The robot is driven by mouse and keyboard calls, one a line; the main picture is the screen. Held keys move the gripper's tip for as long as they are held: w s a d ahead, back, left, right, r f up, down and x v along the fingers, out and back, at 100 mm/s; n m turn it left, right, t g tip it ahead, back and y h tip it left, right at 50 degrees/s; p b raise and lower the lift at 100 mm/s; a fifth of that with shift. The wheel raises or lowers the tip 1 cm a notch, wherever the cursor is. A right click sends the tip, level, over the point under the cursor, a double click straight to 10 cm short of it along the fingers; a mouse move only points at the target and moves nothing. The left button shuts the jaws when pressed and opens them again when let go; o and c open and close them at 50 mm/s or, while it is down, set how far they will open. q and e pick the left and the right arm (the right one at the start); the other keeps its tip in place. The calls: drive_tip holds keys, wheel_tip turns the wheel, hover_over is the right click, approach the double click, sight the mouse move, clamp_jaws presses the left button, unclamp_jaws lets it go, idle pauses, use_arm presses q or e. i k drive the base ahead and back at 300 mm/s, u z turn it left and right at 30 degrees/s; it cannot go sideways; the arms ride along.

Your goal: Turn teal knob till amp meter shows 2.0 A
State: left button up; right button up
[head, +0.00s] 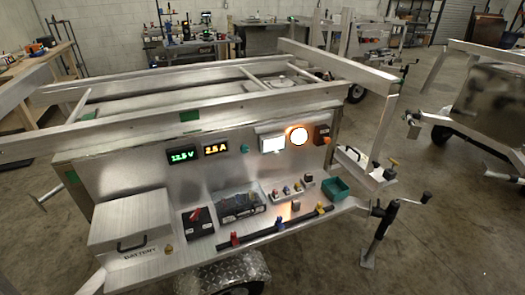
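The teal knob (244,148) is a small round knob on the trailer's upright metal panel (130,171), right of the meters. The amp meter (215,149) has amber digits that seem to read 2.5 A, though they are small. A green-lit voltage display (181,156) to its left seems to read 12.5 V. The knob's turned angle is too small to tell. Neither of my grippers shows in the head view, and nothing touches the knob.
Right of the knob are a lit white screen (272,144), a glowing round lamp (299,136) and an orange-brown box (321,134). Below, the shelf holds a battery box (130,222), a black-and-red unit (197,223), a clear-lidded case (238,203) and a green bin (336,189). Frame rails overhang the panel.

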sight(244, 149)
drive_tip(key=z, duration=1.95)
drive_tip(key=i, duration=0.9)
drive_tip(key=u, duration=1.3)
